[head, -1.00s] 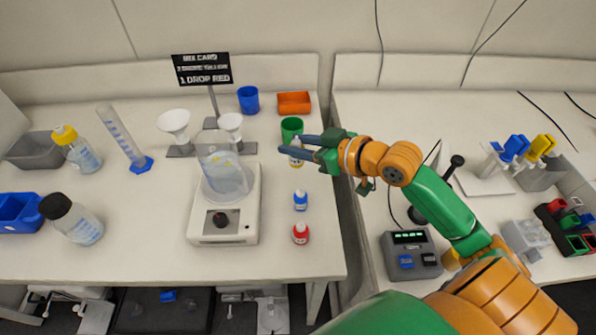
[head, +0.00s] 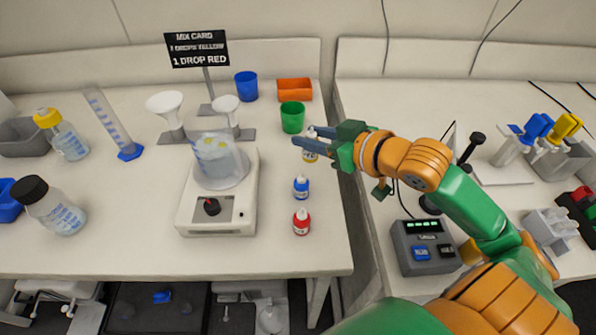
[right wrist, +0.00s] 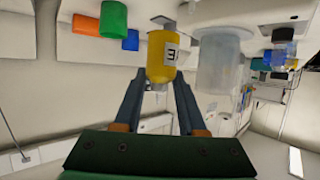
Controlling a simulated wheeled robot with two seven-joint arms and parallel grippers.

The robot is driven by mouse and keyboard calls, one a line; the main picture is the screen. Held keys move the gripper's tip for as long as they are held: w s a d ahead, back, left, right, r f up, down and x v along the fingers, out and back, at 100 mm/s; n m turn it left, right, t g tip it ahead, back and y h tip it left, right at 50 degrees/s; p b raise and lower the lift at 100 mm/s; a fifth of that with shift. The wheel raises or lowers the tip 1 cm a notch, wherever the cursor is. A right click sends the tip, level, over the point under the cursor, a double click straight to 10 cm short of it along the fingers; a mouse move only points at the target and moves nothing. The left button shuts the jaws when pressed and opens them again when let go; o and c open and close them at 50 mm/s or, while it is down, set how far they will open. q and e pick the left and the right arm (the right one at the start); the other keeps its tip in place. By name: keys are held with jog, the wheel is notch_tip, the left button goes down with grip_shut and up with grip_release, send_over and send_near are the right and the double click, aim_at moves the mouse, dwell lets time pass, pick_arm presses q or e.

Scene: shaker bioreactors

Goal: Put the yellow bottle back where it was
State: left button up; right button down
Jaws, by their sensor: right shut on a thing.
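The yellow bottle (head: 310,156) is between the fingers of my right gripper (head: 312,140), at the right side of the left bench, behind the blue-capped bottle. In the right wrist view the yellow bottle (right wrist: 161,57) is between the two fingertips (right wrist: 160,82), with part of a label showing. My right gripper is shut on it. I cannot tell whether its base touches the bench. A blue bottle (head: 301,187) and a red bottle (head: 301,222) stand in a row in front of it. My left gripper is not in view.
A beaker (head: 220,160) with yellow specks sits on a white stirrer (head: 243,205) to the left. A gap separates the right bench, which holds a grey device (head: 424,247).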

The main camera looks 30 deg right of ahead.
jog(key=w+f, duration=0.2)
jog(key=w+f+p, duration=0.1)
jog(key=w+f, duration=0.1)
jog(key=w+d+f+p, duration=0.1)
jog(key=w+f, duration=0.1)
jog(key=shift+w+f, duration=0.2)
jog(key=shift+w, duration=0.2)
notch_tip(320, 180, down, 3)
jog(key=shift+w+f+p, duration=0.1)
jog(key=shift+p, duration=0.4)
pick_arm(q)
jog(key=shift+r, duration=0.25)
pick_arm(e)
jog(key=shift+f, duration=0.1)
jog(key=shift+f, duration=0.1)
jog(key=shift+c, duration=2.4)
grip_release()
